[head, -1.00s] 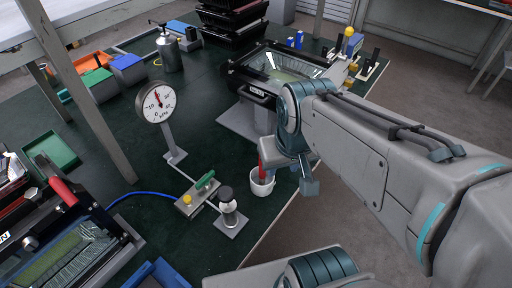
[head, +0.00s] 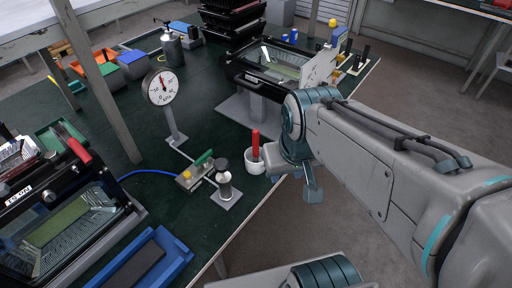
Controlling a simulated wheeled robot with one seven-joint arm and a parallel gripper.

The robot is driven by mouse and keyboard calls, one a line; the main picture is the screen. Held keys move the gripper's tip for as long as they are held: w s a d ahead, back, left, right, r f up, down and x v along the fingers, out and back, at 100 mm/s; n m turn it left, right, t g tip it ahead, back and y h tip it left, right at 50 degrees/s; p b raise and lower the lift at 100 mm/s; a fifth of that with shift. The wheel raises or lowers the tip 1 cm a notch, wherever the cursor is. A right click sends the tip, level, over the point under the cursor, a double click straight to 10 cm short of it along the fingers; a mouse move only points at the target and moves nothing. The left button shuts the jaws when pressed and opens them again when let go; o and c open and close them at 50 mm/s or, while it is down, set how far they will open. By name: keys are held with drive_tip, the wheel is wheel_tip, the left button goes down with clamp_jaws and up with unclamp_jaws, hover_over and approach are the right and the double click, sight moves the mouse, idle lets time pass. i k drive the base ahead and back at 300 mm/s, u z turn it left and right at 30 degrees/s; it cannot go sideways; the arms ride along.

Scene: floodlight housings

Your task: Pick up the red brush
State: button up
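A red brush (head: 255,142) stands in a white cup (head: 253,163) near the right edge of the green table, its red handle upright above the rim. The part of it inside the cup is hidden. My gripper (head: 288,172) is at the end of the arm, just right of the cup in the head view. No brush shows in its grasp. Its fingers are mostly hidden by the wrist, so its opening cannot be made out.
A pressure gauge (head: 162,87) on a post and a small valve stand (head: 224,182) are left of the cup. A floodlight housing in a fixture (head: 255,76) stands behind. Another fixture (head: 60,215) and a blue tray (head: 150,262) are front left.

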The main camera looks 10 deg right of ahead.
sight(255, 132)
drive_tip(key=u, duration=0.05)
drive_tip(key=k, duration=0.1)
drive_tip(key=z, duration=1.35)
drive_tip(key=i, duration=0.8)
drive_tip(key=u, duration=2.05)
